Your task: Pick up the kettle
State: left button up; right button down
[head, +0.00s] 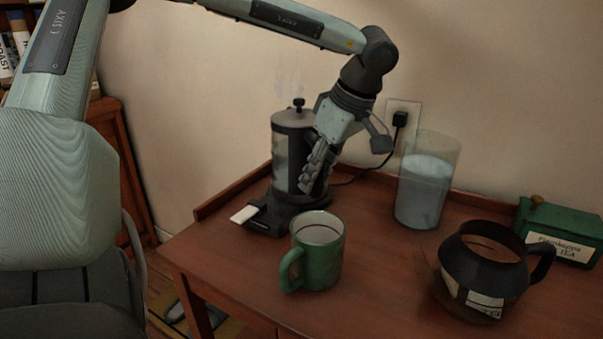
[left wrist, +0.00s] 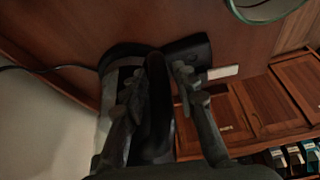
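The kettle (head: 287,158) is a steel and black cylinder with a black lid knob. It stands upright on its black base (head: 262,222) at the back left of the wooden table, with faint steam above it. My left gripper (head: 314,172) is at its right side, where the handle is mostly hidden in the head view. In the left wrist view, the dark handle (left wrist: 157,110) lies between the two fingers of my left gripper (left wrist: 160,85). The fingers stand apart, one on each side of it, with a small gap at the right finger. My right gripper is not in view.
A green mug (head: 320,255) stands close in front of the kettle. A clear container (head: 424,190), a glass coffee pot (head: 480,275) and a green tea box (head: 558,230) stand to the right. A cord runs from the kettle's side to a wall plug (head: 400,118). The table has a raised back rim.

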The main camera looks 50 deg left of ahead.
pick_arm(q)
grip_shut()
jog(key=shift+w+r, duration=0.15)
jog(key=shift+r, duration=0.15)
